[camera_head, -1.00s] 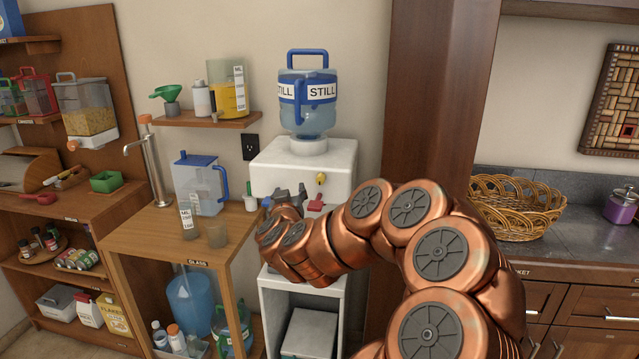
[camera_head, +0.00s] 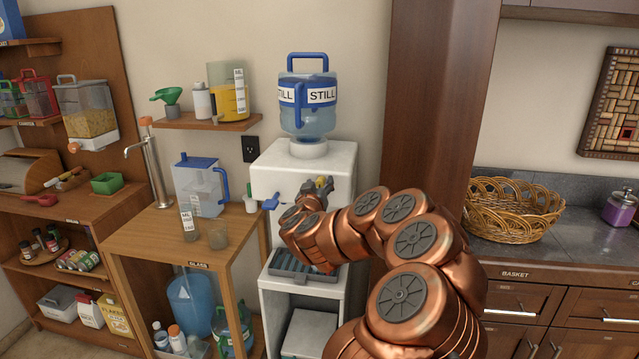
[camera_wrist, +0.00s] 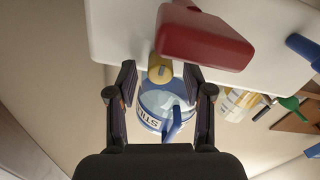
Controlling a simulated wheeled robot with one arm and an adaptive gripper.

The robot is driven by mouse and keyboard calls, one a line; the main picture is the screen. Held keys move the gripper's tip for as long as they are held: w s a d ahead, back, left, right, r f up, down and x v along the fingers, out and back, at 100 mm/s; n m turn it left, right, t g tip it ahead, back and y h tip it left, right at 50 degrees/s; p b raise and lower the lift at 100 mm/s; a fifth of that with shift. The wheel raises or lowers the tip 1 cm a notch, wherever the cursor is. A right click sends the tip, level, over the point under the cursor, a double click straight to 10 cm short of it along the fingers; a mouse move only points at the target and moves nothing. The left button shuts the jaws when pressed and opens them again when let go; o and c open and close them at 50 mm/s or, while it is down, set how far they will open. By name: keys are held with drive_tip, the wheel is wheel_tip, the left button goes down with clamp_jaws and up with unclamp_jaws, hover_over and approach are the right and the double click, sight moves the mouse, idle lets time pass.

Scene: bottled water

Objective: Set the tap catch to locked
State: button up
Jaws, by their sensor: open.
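The white water dispenser (camera_head: 285,170) stands at the middle of the head view with the STILL bottle (camera_head: 307,110) on top. The yellow catch (camera_wrist: 159,69) on its front shows between my fingertips in the wrist view; in the head view it is mostly hidden by my gripper (camera_head: 317,187). My gripper, also in the wrist view (camera_wrist: 160,82), is open, with a finger on either side of the catch. I cannot tell whether they touch. The red tap lever (camera_wrist: 205,38) is close by, and the blue tap lever (camera_head: 270,202) is to the left in the head view.
A drip tray (camera_head: 290,268) lies below the taps. A wooden stand with a clear pitcher (camera_head: 198,185) is to the left. A dark wooden column (camera_head: 425,100) rises on the right, with a wicker basket (camera_head: 512,210) on the counter beyond.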

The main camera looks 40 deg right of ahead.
drive_tip(key=shift+w+d, duration=0.25)
drive_tip(key=shift+d, duration=0.05)
drive_tip(key=shift+c, duration=0.4)
clamp_jaws()
